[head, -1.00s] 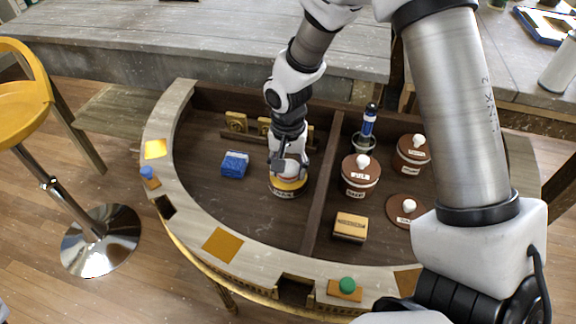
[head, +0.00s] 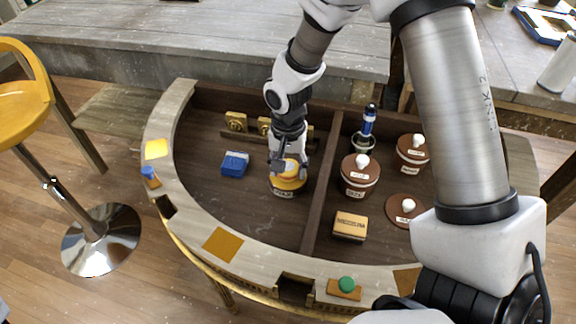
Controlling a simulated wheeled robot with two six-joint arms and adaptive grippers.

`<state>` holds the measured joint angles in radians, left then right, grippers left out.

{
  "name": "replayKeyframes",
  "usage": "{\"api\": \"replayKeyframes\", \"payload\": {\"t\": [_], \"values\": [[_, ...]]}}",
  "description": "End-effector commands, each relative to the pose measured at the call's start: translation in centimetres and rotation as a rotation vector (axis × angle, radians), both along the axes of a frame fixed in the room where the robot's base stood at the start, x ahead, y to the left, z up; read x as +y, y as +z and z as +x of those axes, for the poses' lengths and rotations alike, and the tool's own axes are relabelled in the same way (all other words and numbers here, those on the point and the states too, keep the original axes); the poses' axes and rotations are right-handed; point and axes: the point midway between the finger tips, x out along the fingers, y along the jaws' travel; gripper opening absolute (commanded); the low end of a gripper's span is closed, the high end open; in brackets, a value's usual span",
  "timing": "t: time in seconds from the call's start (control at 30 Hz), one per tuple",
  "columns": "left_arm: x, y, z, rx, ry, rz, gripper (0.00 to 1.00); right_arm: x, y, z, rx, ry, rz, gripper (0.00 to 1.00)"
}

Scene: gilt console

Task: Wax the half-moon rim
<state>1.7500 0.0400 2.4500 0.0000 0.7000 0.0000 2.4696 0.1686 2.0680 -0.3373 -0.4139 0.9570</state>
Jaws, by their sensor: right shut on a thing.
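The half-moon rim (head: 188,222) is a pale wood band curving around the dark console well. It carries a bright yellow patch (head: 156,149), an ochre square (head: 222,244) and a partly hidden brown patch (head: 407,281). A labelled round tin (head: 284,191) stands in the well's left compartment. My right gripper (head: 289,160) points down over the tin, shut on a small rounded yellowish thing (head: 288,171) that is at the tin's top. The fingers partly hide it, and I cannot tell how deep it sits. My left gripper is not in view.
A blue block (head: 235,164) lies left of the tin. Lidded brown pots (head: 360,175), a loose lid (head: 404,210), a tan block (head: 350,226) and a blue-handled tool (head: 369,122) occupy the right compartment. A green-knobbed piece (head: 346,288) and blue-knobbed piece (head: 148,174) sit on the rim.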

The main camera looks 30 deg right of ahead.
Motion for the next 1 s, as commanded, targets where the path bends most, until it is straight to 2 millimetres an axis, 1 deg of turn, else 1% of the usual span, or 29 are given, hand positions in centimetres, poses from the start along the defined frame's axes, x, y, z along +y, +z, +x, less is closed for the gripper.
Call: {"api": "replayKeyframes", "payload": {"t": [0.13,0.2,0.83,0.9,1.0], "values": [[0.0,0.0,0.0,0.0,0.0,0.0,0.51,0.0,-0.1,-0.1,0.004,0.0,0.001,0.26],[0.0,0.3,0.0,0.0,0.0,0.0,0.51,0.0,0.2,-0.1,0.004,0.0,0.001,0.26],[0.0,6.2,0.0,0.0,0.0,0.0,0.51,0.0,6.4,0.0,0.001,-0.001,0.001,0.26],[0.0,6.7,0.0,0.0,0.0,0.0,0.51,0.0,7.0,0.0,0.001,-0.001,0.001,0.26],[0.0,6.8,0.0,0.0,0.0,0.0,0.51,0.0,7.1,0.0,0.001,0.0,0.001,0.26]]}}
